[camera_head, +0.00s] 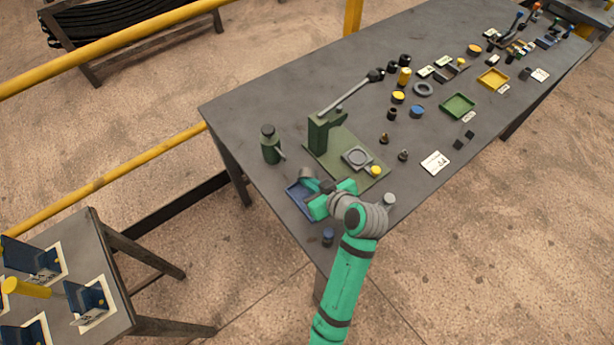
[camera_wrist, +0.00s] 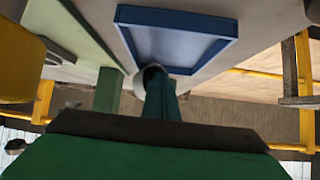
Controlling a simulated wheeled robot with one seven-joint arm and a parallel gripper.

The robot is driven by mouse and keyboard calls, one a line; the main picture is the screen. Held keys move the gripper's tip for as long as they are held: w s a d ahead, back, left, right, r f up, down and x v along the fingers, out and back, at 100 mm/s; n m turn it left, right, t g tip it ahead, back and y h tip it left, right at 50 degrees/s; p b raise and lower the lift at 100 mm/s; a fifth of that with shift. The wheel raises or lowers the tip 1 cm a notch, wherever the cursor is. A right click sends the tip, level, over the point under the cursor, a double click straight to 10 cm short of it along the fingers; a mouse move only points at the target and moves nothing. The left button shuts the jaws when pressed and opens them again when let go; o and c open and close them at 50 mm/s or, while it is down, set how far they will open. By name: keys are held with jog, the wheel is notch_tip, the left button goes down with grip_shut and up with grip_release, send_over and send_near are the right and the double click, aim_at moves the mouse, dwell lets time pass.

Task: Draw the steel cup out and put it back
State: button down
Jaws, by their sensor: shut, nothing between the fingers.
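A grey rounded piece (camera_head: 306,174), which looks like the steel cup, is at the tip of my gripper (camera_head: 320,196), beside the blue tray (camera_head: 292,192). In the wrist view a pale round rim (camera_wrist: 139,82) with a dark opening shows at the tip of my fingers (camera_wrist: 158,85). The fingers hide part of it, and I cannot tell whether they are inside the rim or in front of it. My gripper is shut with nothing held between the fingers. The empty-looking blue tray also shows in the wrist view (camera_wrist: 225,42).
A dark green bottle-like object (camera_head: 270,145) is at left. A grey-topped cylinder (camera_head: 389,199) stands right of my wrist.

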jog(key=shift+a+r, duration=0.1)
jog(key=shift+w+r, duration=0.1)
jog(key=shift+r, duration=0.65)
jog(key=v, duration=1)
jog(key=shift+s+d, duration=0.25)
jog(key=shift+d, duration=0.05)
jog(key=shift+w+f, duration=0.1)
